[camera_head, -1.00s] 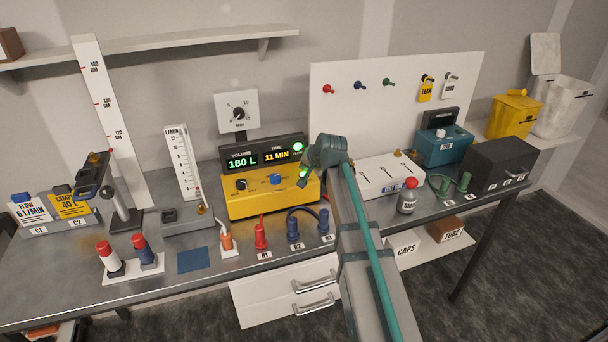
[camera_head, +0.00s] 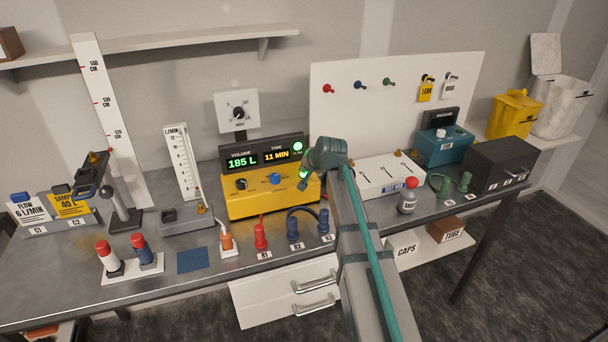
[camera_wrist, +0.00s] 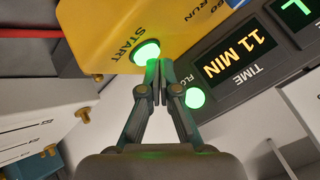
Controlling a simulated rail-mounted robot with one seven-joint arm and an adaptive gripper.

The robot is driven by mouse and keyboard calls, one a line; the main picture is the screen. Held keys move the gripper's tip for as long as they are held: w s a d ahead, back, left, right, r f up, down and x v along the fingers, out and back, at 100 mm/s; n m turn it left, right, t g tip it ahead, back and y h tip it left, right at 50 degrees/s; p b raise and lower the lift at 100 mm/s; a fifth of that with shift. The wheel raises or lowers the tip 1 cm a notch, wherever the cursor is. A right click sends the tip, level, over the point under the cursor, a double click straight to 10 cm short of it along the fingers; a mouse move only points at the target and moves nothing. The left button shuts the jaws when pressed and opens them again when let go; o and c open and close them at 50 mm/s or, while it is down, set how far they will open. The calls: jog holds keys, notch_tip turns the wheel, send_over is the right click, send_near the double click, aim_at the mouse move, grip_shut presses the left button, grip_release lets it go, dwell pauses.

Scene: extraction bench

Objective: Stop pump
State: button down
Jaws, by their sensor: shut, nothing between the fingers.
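The yellow pump (camera_head: 265,203) stands on the bench with its dark display panel (camera_head: 262,154) on top, reading 185 L and 11 MIN. A green flow light (camera_head: 298,146) is lit on that panel. My gripper (camera_head: 302,182) is at the pump's right front end, and my arm hides part of that end. In the wrist view my gripper (camera_wrist: 161,68) is shut and empty. Its fingertips are right beside the lit green START button (camera_wrist: 147,51); I cannot tell whether they touch it. The flow light (camera_wrist: 194,97) also glows there.
A blue knob (camera_head: 275,179) and a dark knob (camera_head: 241,184) sit on the pump's front. Red and blue plugs, such as the red one (camera_head: 260,237), stand in front of it.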

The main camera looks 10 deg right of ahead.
jog(key=shift+f, duration=0.25)
jog(key=shift+r, duration=0.2)
dwell(0.4)
jog(key=shift+r+p, duration=0.35)
jog(key=shift+r, duration=0.3)
jog(key=shift+r+p, duration=1.45)
jog(key=shift+r, duration=1.1)
